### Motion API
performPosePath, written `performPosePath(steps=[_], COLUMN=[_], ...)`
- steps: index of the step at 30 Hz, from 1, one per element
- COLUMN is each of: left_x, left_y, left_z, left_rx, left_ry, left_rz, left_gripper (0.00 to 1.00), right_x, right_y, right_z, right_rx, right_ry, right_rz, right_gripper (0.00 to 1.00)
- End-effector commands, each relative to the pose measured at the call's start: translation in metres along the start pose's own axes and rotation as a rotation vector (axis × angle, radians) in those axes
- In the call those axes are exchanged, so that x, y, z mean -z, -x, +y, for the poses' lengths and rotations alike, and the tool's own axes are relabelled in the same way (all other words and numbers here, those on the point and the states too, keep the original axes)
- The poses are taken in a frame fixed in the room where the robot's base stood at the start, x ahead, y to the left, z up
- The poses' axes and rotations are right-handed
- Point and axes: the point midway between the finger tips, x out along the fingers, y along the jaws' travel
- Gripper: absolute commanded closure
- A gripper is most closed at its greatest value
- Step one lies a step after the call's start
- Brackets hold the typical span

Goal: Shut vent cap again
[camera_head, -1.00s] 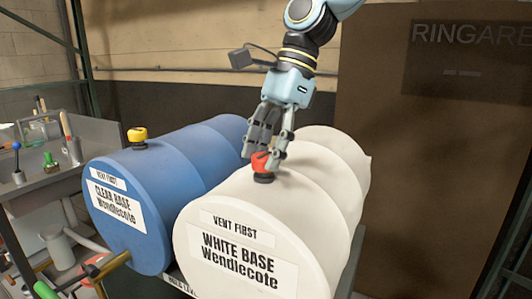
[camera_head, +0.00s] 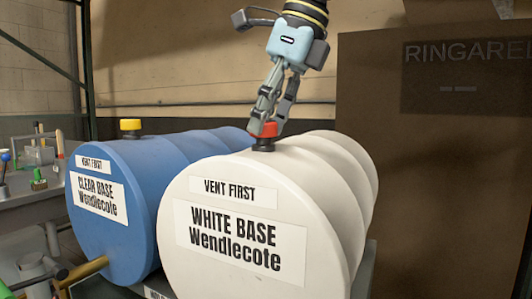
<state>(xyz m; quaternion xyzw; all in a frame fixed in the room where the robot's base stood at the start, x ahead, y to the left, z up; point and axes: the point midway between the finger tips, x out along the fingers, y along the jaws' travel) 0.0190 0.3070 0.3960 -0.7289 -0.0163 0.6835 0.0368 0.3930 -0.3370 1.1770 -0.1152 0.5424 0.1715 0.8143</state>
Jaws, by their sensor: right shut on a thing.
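The red vent cap (camera_head: 268,129) sits on its black neck on top of the white drum (camera_head: 275,181), which is labelled White Base Wendlecote. My right gripper (camera_head: 267,125) comes down from above and its fingers are shut on the red cap, covering part of it. The cap looks roughly level on the neck; I cannot tell how tightly it sits. My left gripper is not in view.
A blue drum (camera_head: 142,184) labelled Clear Base lies to the left with a yellow cap (camera_head: 131,126) on top. A brass tap (camera_head: 82,272) sticks out low in front of it. A grey bench (camera_head: 38,187) with small tools is at the far left. A brown panel (camera_head: 440,180) stands at the right.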

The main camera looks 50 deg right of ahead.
Motion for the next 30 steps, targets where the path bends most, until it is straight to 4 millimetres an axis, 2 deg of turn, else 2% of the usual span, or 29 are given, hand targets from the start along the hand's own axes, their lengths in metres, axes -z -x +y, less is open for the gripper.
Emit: performPosePath(steps=[1, 3, 8, 18, 30], left_x=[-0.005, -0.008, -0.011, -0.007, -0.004], left_y=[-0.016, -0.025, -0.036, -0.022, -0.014], left_z=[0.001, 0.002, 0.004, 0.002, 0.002], left_rx=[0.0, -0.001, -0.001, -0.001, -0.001], left_ry=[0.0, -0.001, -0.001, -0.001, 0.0], left_rz=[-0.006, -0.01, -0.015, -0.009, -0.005], left_gripper=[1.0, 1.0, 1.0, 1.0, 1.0], right_x=[0.003, 0.003, 0.002, 0.0, -0.001], right_y=[-0.008, -0.007, -0.003, 0.002, 0.0], right_z=[-0.001, 0.0, 0.001, 0.003, 0.003], right_rx=[0.022, 0.048, 0.098, 0.175, 0.204], right_ry=[-0.036, -0.097, -0.227, -0.423, -0.5], right_rz=[0.003, 0.004, 0.005, 0.006, 0.002], right_gripper=[0.93, 0.93, 0.93, 0.93, 0.93])
